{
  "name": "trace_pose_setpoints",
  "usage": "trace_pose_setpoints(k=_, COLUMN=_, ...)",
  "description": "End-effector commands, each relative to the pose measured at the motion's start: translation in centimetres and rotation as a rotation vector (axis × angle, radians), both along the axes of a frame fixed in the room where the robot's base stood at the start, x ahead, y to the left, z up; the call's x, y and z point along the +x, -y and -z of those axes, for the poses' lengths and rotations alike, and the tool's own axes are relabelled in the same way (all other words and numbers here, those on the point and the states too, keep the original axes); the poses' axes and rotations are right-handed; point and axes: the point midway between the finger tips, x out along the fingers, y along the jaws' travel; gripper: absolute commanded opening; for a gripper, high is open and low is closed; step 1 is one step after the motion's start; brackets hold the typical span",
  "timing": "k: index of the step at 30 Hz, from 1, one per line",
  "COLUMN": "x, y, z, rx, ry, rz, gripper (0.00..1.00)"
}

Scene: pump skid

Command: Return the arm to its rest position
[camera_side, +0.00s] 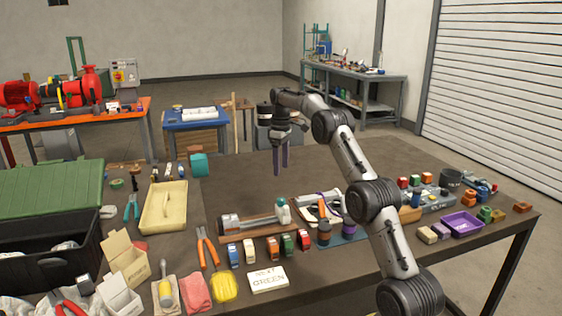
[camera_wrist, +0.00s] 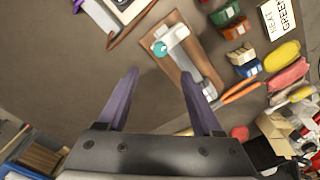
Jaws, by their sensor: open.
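My gripper (camera_side: 281,162) hangs above the dark table (camera_side: 235,180), pointing down, near the table's far side. Its two purple fingers also show in the wrist view (camera_wrist: 165,95), spread apart with nothing between them. In the side view the fingers overlap, and they are clear of the objects on the table. My arm rises from the front right of the table and bends over to the back left.
A wooden board with a grey cylindrical device (camera_side: 250,220) lies mid-table. Several small coloured blocks (camera_side: 270,247), pliers (camera_side: 208,248) and a "NEXT GREEN" card (camera_side: 268,279) lie nearer. A cream tray (camera_side: 164,207) and black bin (camera_side: 45,255) are left. The table's back middle is clear.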

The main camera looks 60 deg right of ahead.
Motion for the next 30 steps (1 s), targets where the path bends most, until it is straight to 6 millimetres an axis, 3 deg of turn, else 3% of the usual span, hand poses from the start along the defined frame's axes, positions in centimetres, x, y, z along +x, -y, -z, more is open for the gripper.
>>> trace_pose_setpoints(k=6, x=0.0, y=0.0, z=-1.2, rx=0.001, ry=-0.001, rz=0.0, gripper=0.67)
trace_pose_setpoints(k=21, x=0.6, y=-0.7, z=-1.6, rx=-0.003, ry=0.004, rz=-0.015, gripper=0.67)
trace_pose_setpoints(k=23, x=1.2, y=-1.6, z=-3.0, rx=-0.019, ry=0.023, rz=-0.034, gripper=0.67)
trace_pose_setpoints(k=26, x=2.3, y=-4.2, z=-7.1, rx=-0.059, ry=0.075, rz=-0.08, gripper=0.67)
trace_pose_setpoints(k=30, x=1.9, y=-10.5, z=-13.5, rx=-0.096, ry=0.133, rz=-0.172, gripper=0.67)
